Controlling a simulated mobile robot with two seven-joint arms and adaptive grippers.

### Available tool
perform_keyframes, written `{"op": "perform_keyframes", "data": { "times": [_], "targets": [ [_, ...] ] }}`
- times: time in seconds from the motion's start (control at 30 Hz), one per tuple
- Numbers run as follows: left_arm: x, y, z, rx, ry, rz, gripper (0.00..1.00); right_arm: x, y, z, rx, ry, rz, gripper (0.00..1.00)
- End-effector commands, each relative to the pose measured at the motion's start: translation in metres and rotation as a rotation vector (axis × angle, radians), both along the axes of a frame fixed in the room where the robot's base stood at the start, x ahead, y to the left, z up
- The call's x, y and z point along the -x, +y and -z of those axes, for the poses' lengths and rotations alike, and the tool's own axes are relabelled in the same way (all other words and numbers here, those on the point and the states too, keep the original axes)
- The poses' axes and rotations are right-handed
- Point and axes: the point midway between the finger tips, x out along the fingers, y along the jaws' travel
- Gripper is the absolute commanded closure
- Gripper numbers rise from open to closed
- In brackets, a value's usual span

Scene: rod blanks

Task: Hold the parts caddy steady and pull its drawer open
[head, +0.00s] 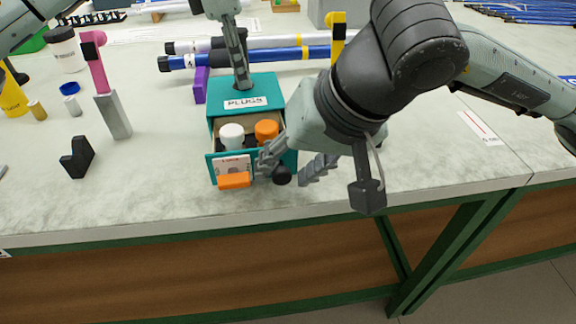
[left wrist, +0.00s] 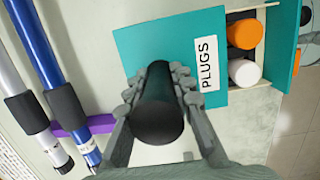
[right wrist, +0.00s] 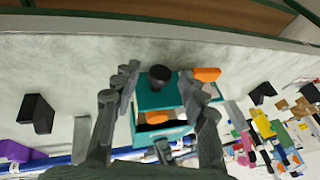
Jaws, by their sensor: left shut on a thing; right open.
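The teal parts caddy (head: 244,90) stands on the bench with a PLUGS label on top; it also shows in the left wrist view (left wrist: 150,45). My left gripper (head: 241,82) is shut on the black post (left wrist: 158,110) on the caddy's top. The drawer (head: 213,166) is open toward the bench's front edge, with white plugs (left wrist: 243,72) and orange plugs (left wrist: 245,34) inside. A black knob (right wrist: 159,74) sits on the drawer's front. My right gripper (right wrist: 160,82) is open, its fingers on either side of the knob with gaps. It partly hides the drawer in the head view.
An orange block (head: 234,180) is at the drawer's front, left of the knob. A black angled block (head: 77,157) and a grey post with pink top (head: 113,115) stand to the left. Rods (head: 290,53) lie behind the caddy. The bench in front is clear.

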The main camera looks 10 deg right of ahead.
Motion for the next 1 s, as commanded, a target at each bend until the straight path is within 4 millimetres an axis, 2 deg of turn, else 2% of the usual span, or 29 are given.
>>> {"op": "perform_keyframes", "data": {
  "times": [0.17,0.4,0.6,0.73,1.0],
  "targets": [
    [0.000,0.000,-0.001,0.001,0.000,0.000,1.00,-0.001,0.001,-0.013,-0.002,-0.004,0.000,0.57],
    [0.000,0.000,-0.001,0.001,0.000,0.001,1.00,-0.001,0.001,-0.060,-0.002,-0.005,0.000,0.57],
    [0.000,0.000,0.000,0.001,0.000,0.001,1.00,-0.001,0.001,-0.090,-0.002,-0.002,0.000,0.57],
    [0.000,0.000,0.000,0.001,0.000,0.001,1.00,0.000,0.000,-0.098,0.000,-0.001,0.000,0.57],
    [0.000,0.000,-0.001,0.001,0.000,0.001,1.00,0.000,0.000,-0.100,0.000,0.001,0.000,0.57]
  ]
}}
